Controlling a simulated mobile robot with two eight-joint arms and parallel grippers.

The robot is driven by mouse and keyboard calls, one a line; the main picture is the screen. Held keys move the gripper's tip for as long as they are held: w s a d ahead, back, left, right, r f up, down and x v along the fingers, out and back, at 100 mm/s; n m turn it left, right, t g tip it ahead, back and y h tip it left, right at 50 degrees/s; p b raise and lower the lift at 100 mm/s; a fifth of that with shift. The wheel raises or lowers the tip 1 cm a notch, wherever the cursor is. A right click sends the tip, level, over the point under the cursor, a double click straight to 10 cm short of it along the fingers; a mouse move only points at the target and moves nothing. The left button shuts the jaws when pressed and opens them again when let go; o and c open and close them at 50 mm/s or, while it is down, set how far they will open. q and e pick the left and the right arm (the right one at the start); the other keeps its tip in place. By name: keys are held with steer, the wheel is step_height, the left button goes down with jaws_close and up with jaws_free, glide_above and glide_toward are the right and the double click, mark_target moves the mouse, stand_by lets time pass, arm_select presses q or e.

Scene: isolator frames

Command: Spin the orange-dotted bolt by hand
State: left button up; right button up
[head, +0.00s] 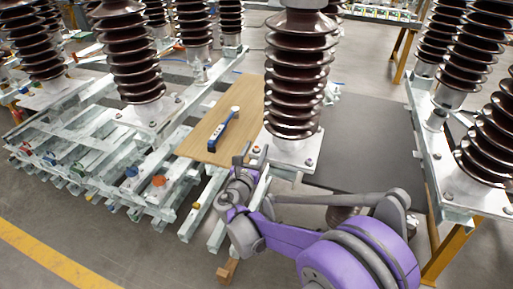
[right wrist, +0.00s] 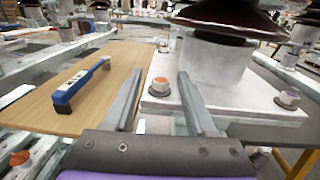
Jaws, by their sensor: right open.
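The orange-dotted bolt (right wrist: 160,86) sits at the left corner of a pale metal base plate (right wrist: 225,106) under a brown ribbed insulator (head: 298,75). In the head view the bolt (head: 257,149) is small, just beyond my right gripper (head: 250,161). In the right wrist view my right gripper (right wrist: 160,76) is open and empty. The bolt shows in the gap between its two fingers, with space on both sides; I cannot tell how far in depth the fingertips are from it. My left gripper is not in view.
A second bolt (right wrist: 288,98) with a purplish dot is on the plate's right corner. A blue tool (head: 222,131) lies on a wooden board (head: 245,96) to the left. Metal rails (head: 120,160) and more insulators (head: 130,50) stand around. A dark flat panel (head: 360,145) lies right.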

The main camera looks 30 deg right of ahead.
steer(key=shift+w+d, duration=0.3)
steer(key=shift+d, duration=0.1)
jaws_close()
steer(key=shift+g, duration=0.3)
steer(key=shift+a+m+g+h, duration=0.1)
steer(key=shift+m+g+h, duration=0.9)
steer(key=m+g+h, duration=0.1)
steer(key=m+g, duration=0.1)
steer(key=g, duration=0.1)
steer(key=m+g+h, duration=0.1)
steer(key=m+g, duration=0.1)
steer(key=g, duration=0.1)
steer(key=shift+h, duration=0.3)
steer(key=m+g, duration=0.3)
steer(key=g, duration=0.2)
steer(key=m+g, duration=0.3)
steer(key=g, duration=0.1)
steer(key=shift+m+g, duration=0.3)
steer(key=shift+g, duration=0.1)
steer(key=shift+g+y, duration=0.3)
steer(key=shift+y, duration=0.1)
